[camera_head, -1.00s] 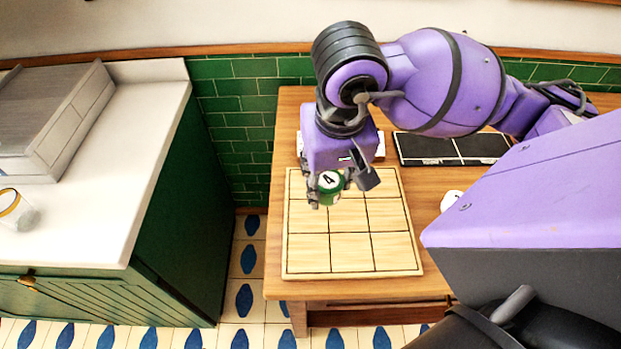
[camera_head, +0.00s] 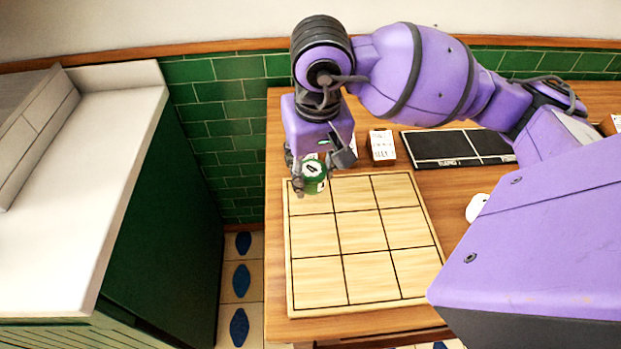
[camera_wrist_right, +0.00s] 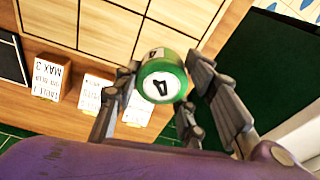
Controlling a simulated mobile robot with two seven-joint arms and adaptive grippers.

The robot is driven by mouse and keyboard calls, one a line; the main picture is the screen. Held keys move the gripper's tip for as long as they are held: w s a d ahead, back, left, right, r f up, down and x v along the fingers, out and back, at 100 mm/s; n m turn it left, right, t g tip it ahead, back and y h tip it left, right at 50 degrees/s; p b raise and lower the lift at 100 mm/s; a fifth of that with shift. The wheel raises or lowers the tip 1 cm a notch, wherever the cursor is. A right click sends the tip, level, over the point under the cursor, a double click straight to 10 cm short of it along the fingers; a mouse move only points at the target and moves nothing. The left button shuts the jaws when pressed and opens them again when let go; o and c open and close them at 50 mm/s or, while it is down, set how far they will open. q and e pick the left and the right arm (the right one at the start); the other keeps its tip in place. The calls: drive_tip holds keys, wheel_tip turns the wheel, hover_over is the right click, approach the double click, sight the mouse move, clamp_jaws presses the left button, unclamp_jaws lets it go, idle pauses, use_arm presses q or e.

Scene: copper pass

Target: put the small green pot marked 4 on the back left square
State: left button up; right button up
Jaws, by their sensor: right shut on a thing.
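The small green pot marked 4 (camera_head: 314,178) has a white top with a black 4. My right gripper (camera_head: 322,170) is shut on it, over the back left part of the light wooden board (camera_head: 366,292), which is ruled into a three-by-three grid. In the right wrist view the pot (camera_wrist_right: 162,82) is between the two fingers of the gripper (camera_wrist_right: 160,92). The back left square (camera_head: 308,200) is partly hidden by the pot and gripper. I cannot tell whether the pot touches the board. All the squares I can see are bare. My left gripper is out of view.
A black two-part tray (camera_head: 446,150) and a small white labelled card block (camera_head: 382,146) stand behind the board. More labelled blocks (camera_wrist_right: 95,92) show in the right wrist view. A white object (camera_head: 477,207) lies right of the board. A white counter (camera_head: 80,200) is at the left.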

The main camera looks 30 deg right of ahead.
sight(311, 178)
drive_tip(key=shift+w+f, duration=0.25)
drive_tip(key=shift+f, duration=0.05)
drive_tip(key=shift+w+d+f, duration=0.1)
drive_tip(key=shift+w+f, duration=0.05)
drive_tip(key=shift+f, duration=0.8)
drive_tip(key=shift+w+f, duration=0.15)
drive_tip(key=shift+f, duration=0.75)
drive_tip(key=shift+f, duration=0.2)
drive_tip(key=o, duration=1.3)
drive_tip(key=shift+c, duration=0.2)
drive_tip(key=shift+r, duration=0.6)
drive_tip(key=r, duration=0.3)
drive_tip(key=s+r, duration=0.1)
drive_tip(key=r, duration=0.7)
drive_tip(key=shift+s+a, duration=0.2)
drive_tip(key=shift+s, duration=0.05)
